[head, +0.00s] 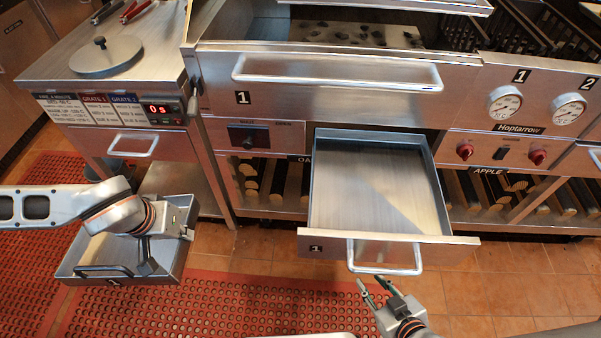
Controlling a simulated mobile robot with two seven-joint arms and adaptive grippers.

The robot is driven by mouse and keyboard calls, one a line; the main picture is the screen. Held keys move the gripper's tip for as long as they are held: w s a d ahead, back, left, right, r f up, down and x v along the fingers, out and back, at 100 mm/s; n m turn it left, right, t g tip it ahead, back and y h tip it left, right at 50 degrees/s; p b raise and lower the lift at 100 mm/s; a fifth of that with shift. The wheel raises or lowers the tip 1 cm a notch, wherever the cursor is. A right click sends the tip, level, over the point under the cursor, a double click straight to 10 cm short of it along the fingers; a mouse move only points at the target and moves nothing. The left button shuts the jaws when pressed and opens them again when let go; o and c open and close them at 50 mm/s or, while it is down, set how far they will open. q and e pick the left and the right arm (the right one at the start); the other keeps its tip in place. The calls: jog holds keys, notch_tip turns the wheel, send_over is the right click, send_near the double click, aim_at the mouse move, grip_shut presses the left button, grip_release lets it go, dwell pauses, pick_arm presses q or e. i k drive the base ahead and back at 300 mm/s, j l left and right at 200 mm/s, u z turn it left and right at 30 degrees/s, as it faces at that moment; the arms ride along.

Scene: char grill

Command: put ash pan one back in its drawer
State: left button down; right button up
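The ash pan (172,268), a shallow grey metal tray with a dark bar handle (103,270) at its front, is at the lower left in the head view. It appears to hang above the red mat. My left gripper (148,262) reaches into it near the handle's right end and appears shut on it; my arm hides the exact contact. Drawer 1 (375,185) is pulled out under the grill, and its inside is empty. My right gripper (374,289) is just in front of the drawer handle (385,268), its fingers apart and empty.
The steel side cart (130,150) stands behind the pan, left of the drawer. Firewood shelves (275,182) lie under the grill on both sides of the drawer. Open tiled floor (240,245) lies between pan and drawer. Red perforated mats (230,310) cover the floor in front.

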aim_at(374, 205)
jog(key=k+l+u, duration=0.15)
jog(key=l, duration=0.65)
jog(key=l+u, duration=0.2)
jog(key=l, duration=0.25)
jog(key=l+u, duration=0.2)
jog(key=l, duration=0.3)
jog(key=k+l+u, duration=0.2)
jog(key=l, duration=0.25)
jog(key=l+u, duration=0.2)
jog(key=l, duration=0.25)
jog(key=k+l+u, duration=0.2)
jog(key=l, duration=0.2)
